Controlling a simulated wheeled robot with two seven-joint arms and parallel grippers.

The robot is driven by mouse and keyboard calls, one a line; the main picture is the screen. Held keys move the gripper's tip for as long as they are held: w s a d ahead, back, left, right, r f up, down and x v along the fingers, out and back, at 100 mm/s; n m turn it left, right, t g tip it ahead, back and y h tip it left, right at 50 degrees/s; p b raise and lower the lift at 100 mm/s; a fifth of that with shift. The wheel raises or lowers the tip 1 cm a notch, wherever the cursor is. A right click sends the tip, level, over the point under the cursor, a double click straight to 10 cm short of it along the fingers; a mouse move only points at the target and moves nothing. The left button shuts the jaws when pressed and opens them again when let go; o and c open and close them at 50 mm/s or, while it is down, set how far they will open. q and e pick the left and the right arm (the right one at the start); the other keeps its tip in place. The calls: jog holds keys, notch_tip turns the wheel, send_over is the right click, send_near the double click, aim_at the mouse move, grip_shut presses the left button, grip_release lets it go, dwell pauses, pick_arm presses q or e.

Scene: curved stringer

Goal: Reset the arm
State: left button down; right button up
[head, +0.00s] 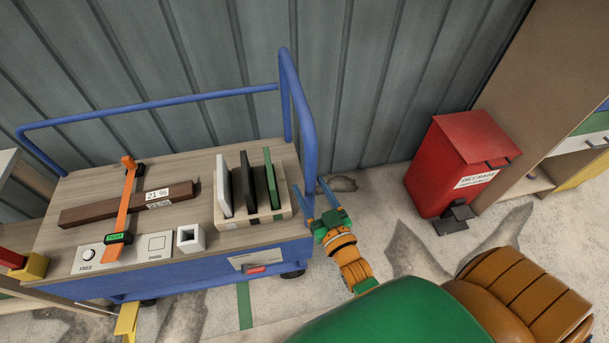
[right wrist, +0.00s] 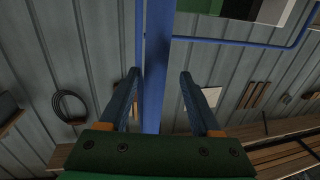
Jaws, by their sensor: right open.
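My right gripper (head: 309,185) is open and empty, at the right end of the blue cart (head: 180,272). Its two blue fingers point toward the cart's upright blue rail (head: 307,130). In the right wrist view the fingers (right wrist: 158,72) are spread, and the blue post (right wrist: 157,70) shows between them. I cannot tell whether they touch the post or how far off it is. My right arm, green and orange, fills the lower right of the head view.
The cart top holds a brown bar (head: 98,209), an orange clamp (head: 127,200), a small white square tube (head: 190,239) and a wooden rack (head: 234,221) of upright panels. A red bin (head: 462,150) stands right. Floor between cart and bin is mostly clear.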

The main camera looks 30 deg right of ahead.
jog(key=shift+s+a, duration=0.1)
jog(key=shift+s, duration=0.9)
jog(key=shift+w, duration=0.1)
